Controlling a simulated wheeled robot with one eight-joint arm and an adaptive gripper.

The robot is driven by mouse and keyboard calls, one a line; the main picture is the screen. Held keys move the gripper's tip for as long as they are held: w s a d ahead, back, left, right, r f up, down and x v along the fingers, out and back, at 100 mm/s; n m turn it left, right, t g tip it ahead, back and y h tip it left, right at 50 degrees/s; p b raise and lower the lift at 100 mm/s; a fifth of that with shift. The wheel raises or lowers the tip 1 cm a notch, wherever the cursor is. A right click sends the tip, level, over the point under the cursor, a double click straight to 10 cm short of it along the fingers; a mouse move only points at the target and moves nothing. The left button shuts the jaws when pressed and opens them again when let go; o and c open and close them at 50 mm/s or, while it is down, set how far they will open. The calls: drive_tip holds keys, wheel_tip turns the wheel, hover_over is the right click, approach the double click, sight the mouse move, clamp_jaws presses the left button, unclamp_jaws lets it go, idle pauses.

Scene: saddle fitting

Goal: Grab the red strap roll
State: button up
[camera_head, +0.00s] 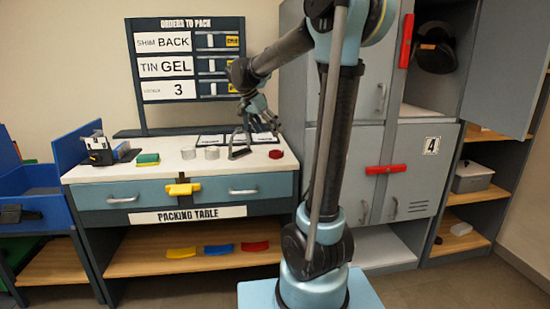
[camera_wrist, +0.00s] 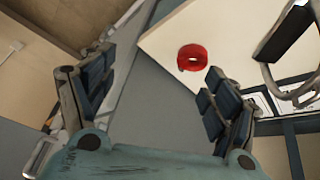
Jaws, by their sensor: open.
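The red strap roll (camera_head: 276,154) lies on the white top of the packing table (camera_head: 165,172), near its right end. In the wrist view the roll (camera_wrist: 192,57) is a red ring on the white top, close to the table's edge. My gripper (camera_head: 257,118) is above the right part of the table. In the wrist view my gripper (camera_wrist: 155,90) is open and empty, its dark padded fingers wide apart. The roll lies beyond the right finger's tip, apart from it. Nothing hides the roll in either view.
A dark-framed item (camera_head: 239,148) stands left of the roll; it also shows in the wrist view (camera_wrist: 284,32). Small pale cylinders (camera_head: 212,153) and a green-yellow block (camera_head: 148,159) are further left. Grey lockers (camera_head: 345,170) stand right of the table. An order board (camera_head: 188,62) rises behind.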

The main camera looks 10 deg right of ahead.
drive_tip(key=w+a+m+h, duration=0.1)
drive_tip(key=w+a+m, duration=0.1)
drive_tip(key=w+a, duration=0.35)
approach(276, 152)
drive_tip(key=x, duration=0.3)
drive_tip(key=shift+s+f, duration=0.1)
drive_tip(key=shift+f, duration=0.2)
drive_tip(key=shift+w+x, duration=0.2)
drive_tip(key=shift+x, duration=2.4)
drive_tip(key=shift+r, duration=0.1)
drive_tip(key=shift+c, duration=0.5)
drive_tip(key=c, duration=1.1)
